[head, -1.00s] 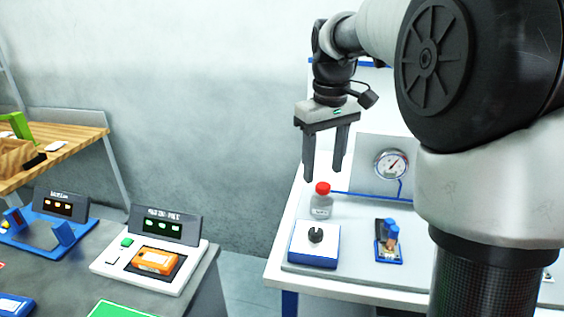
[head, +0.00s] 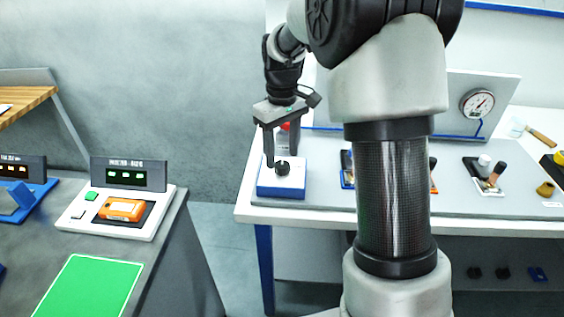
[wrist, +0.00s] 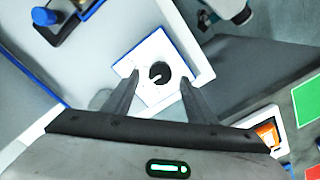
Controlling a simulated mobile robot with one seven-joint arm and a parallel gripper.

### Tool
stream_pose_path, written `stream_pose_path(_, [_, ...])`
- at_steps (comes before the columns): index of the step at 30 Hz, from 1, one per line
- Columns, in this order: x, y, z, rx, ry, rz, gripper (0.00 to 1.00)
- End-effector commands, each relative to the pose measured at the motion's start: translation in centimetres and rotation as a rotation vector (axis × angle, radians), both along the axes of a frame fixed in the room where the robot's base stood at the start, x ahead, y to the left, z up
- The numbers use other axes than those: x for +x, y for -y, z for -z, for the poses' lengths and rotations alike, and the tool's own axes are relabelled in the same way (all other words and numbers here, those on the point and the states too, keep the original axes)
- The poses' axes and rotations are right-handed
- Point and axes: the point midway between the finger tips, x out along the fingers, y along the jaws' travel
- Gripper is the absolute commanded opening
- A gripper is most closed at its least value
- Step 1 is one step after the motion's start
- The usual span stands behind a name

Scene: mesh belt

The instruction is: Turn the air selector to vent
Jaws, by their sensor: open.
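The air selector is a white-topped box with blue sides (head: 270,187) at the left front of the white table, with a round black knob (head: 283,168) on top. In the wrist view the box (wrist: 143,60) and the knob (wrist: 159,73) lie just beyond my fingertips. A light pointer mark shows on the knob; which setting it faces I cannot read. My gripper (head: 281,158) is open and empty, pointing down over the box. In the wrist view my gripper (wrist: 162,80) has one finger either side of the knob. Whether the fingers are at knob height I cannot tell.
A pressure gauge (head: 477,103) is on the back panel. My arm column hides part of the table (head: 330,215). A grey bench (head: 165,270) with an orange device (head: 122,209) is at left.

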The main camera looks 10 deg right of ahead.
Motion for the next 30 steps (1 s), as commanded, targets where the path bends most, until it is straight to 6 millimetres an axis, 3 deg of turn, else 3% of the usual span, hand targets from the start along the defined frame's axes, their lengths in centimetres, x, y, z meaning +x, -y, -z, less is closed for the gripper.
stream_pose_path(6, [0.0,0.0,2.6,0.000,-0.001,0.000,0.51])
stream_pose_path(17, [0.0,0.0,3.1,0.000,0.000,0.000,0.51])
stream_pose_path(24, [0.0,0.0,3.1,0.000,0.000,0.000,0.12])
stream_pose_path(30, [0.0,0.0,3.0,0.000,0.000,0.009,0.10])
